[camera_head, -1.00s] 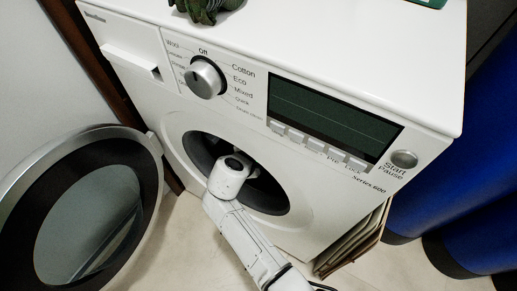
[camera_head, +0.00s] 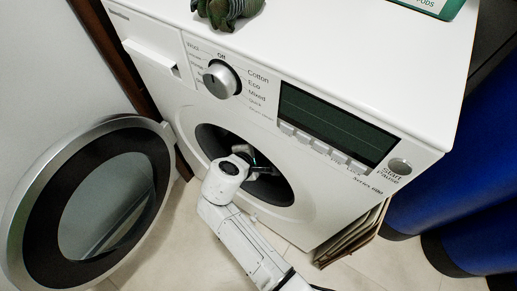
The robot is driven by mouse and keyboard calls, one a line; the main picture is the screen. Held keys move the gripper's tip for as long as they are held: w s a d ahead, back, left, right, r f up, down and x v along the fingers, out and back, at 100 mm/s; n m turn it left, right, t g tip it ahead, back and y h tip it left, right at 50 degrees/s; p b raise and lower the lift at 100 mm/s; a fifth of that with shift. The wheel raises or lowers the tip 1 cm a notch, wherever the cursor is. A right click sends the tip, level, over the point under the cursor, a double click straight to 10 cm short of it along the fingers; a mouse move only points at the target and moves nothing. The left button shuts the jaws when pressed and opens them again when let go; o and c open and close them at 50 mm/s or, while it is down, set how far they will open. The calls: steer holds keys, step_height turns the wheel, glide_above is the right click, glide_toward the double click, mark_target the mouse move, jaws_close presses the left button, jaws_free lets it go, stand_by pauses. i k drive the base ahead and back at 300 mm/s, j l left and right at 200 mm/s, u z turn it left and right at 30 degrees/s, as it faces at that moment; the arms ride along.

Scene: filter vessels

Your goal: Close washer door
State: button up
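The white washer (camera_head: 330,190) stands in the middle of the view. Its round door (camera_head: 45,215), with a silver rim, dark ring and glass centre, hangs wide open on the left, hinged at the left side of the opening. The drum opening (camera_head: 285,192) is dark and uncovered. My white arm reaches up from the bottom, and its wrist is in front of the opening. My gripper (camera_head: 262,168) is at the opening, right of the door and apart from it. It is small and partly hidden by my wrist, so its finger state is unclear.
A dark green object (camera_head: 228,10) and a green-and-white box (camera_head: 436,6) sit on the washer top. Blue cylindrical shapes (camera_head: 445,190) stand at the right. Flat brown panels (camera_head: 350,240) lean by the washer's lower right. A wall is behind the door; tiled floor shows below.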

mark_target(31, 258)
steer(key=k+j, duration=0.8)
steer(key=j, duration=0.1)
